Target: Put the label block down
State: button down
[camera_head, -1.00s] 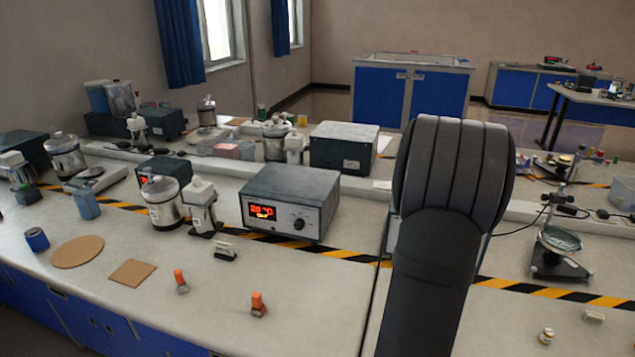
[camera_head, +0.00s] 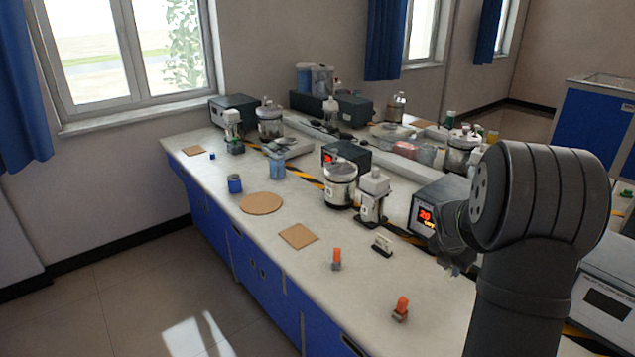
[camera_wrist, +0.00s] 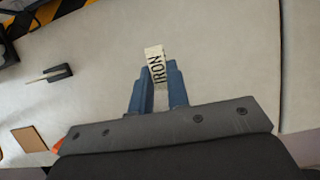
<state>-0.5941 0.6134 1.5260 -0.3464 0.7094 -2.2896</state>
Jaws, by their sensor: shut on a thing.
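The label block (camera_wrist: 154,54) is a small cream block with the word "IRON" on it. In the wrist view it sits between the blue fingertips of my gripper (camera_wrist: 158,84), which is shut on it. The pale bench top (camera_wrist: 215,55) shows beneath; I cannot tell how high the block is above it. In the head view my arm covers the right side, and my gripper (camera_head: 455,266) shows only partly behind it. The block cannot be made out there.
A square cork mat (camera_head: 298,237), a round cork mat (camera_head: 261,203), two orange-topped items (camera_head: 337,259) (camera_head: 401,309) and a small dark holder with a pale label (camera_head: 382,245) stand on the bench. A box with a red display (camera_head: 425,215) stands behind. Bare bench lies between them.

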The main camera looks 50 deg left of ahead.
jog(key=a+f, duration=0.2)
jog(key=a, duration=0.2)
jog(key=s+a+f, duration=0.1)
jog(key=a+f, duration=0.1)
jog(key=a, duration=0.2)
jog(key=s+a+f, duration=0.1)
jog(key=a+f, duration=0.2)
jog(key=a, duration=0.1)
jog(key=shift+a, duration=0.3)
jog(key=shift+f, duration=1.95)
jog(key=shift+f, duration=0.1)
jog(key=c, duration=1.8)
grip_release()
jog(key=shift+f, duration=0.1)
jog(key=o, duration=0.4)
